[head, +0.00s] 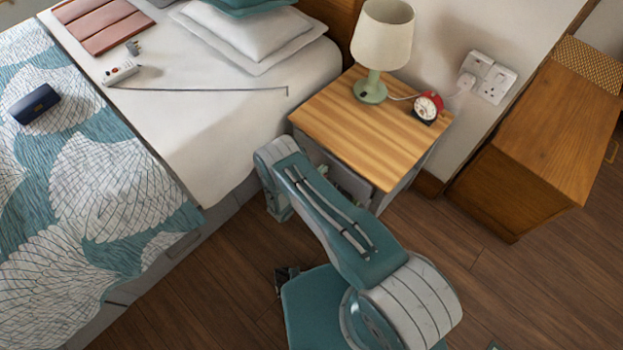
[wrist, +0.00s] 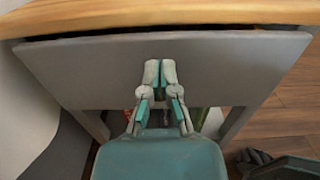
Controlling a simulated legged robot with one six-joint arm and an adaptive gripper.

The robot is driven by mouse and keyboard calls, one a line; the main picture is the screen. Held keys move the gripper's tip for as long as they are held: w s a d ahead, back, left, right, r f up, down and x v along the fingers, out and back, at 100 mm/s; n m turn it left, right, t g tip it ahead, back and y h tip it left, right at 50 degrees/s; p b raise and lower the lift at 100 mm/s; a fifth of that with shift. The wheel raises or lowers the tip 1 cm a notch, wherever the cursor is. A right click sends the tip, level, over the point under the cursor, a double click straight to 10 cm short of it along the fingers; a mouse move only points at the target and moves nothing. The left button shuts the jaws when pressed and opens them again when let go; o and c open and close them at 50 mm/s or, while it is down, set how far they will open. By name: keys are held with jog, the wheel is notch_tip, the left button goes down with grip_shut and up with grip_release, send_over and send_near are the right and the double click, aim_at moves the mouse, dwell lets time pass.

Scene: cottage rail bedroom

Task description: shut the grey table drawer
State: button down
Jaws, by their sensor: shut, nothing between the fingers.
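The bedside table has a striped wooden top (head: 365,122) and a grey drawer, whose front (wrist: 85,75) fills much of the wrist view. A narrow dark gap shows between the drawer front's upper edge and the wooden top. In the head view only part of the grey drawer front (head: 350,183) shows past my arm. My gripper (wrist: 160,70) is shut and empty, with its fingertips at the middle of the drawer front; I cannot tell for certain whether they touch it.
A lamp (head: 382,45) and a red alarm clock (head: 428,106) stand on the table top. The bed (head: 190,105) is close on the left, and a wooden cabinet (head: 540,135) stands right. Wooden floor (head: 500,290) is open in front.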

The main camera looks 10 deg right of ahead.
aim_at(333, 163)
jog(key=d, duration=0.2)
jog(key=w+d, duration=0.1)
jog(key=shift+d, duration=0.35)
jog(key=shift+a, duration=0.65)
jog(key=x, duration=0.4)
jog(key=shift+d, duration=0.35)
jog(key=shift+a, duration=0.2)
jog(key=shift+a, duration=0.1)
